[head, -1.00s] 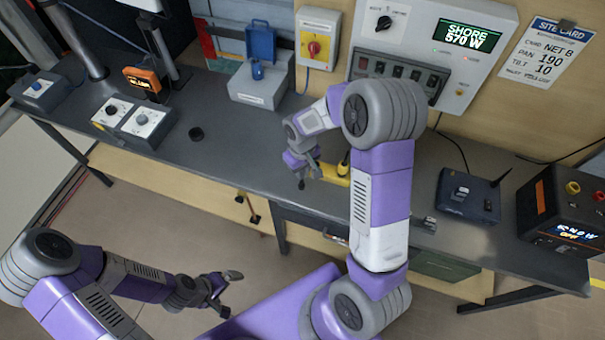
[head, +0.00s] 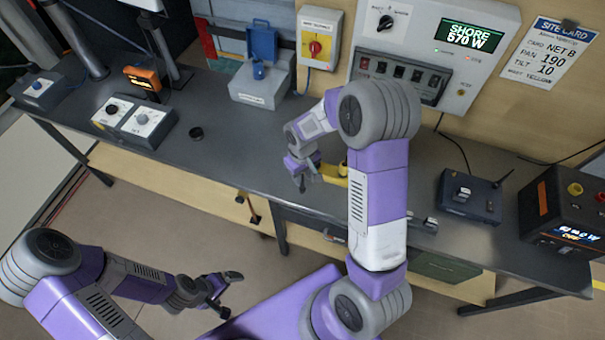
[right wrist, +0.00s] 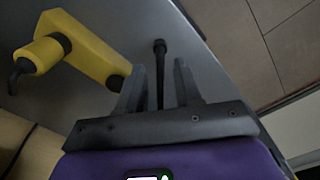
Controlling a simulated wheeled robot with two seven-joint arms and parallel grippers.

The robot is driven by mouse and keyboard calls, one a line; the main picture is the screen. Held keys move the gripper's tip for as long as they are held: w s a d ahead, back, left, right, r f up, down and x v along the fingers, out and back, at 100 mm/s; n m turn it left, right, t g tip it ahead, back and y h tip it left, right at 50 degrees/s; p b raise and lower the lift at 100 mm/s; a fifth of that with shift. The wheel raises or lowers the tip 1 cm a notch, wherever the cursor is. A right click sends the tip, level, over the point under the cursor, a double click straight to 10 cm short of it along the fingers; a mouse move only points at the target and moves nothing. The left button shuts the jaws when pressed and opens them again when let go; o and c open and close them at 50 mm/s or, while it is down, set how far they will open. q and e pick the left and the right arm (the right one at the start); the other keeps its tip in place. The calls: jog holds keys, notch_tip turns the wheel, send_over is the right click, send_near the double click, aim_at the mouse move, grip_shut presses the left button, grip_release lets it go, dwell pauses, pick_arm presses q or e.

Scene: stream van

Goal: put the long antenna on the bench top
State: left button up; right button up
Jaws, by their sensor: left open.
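A thin black rod with a thicker knob at its end, seemingly the long antenna (right wrist: 160,56), shows between the fingers of my right gripper (right wrist: 160,85) in the right wrist view. The fingers stand apart, with a gap on each side of the rod; I see no contact. In the head view my right gripper (head: 303,180) is over the front edge of the grey bench top (head: 235,130), beside a yellow tool (head: 335,174); the antenna cannot be made out there. My left gripper (head: 217,297) is open and empty, low in front of the bench.
The yellow tool (right wrist: 85,50) lies close to the right fingers. A small black cap (head: 196,133), a grey box with a blue lid (head: 258,85) and a dark blue radio box (head: 468,194) stand on the bench. Bench space left of my right gripper is clear.

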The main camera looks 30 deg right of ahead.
pick_arm(q)
notch_tip(320, 180, up, 2)
jog(key=shift+r+p, duration=0.1)
jog(key=shift+p, duration=0.85)
pick_arm(e)
notch_tip(320, 180, up, 12)
jog(key=shift+r, duration=0.2)
jog(key=shift+f, duration=0.1)
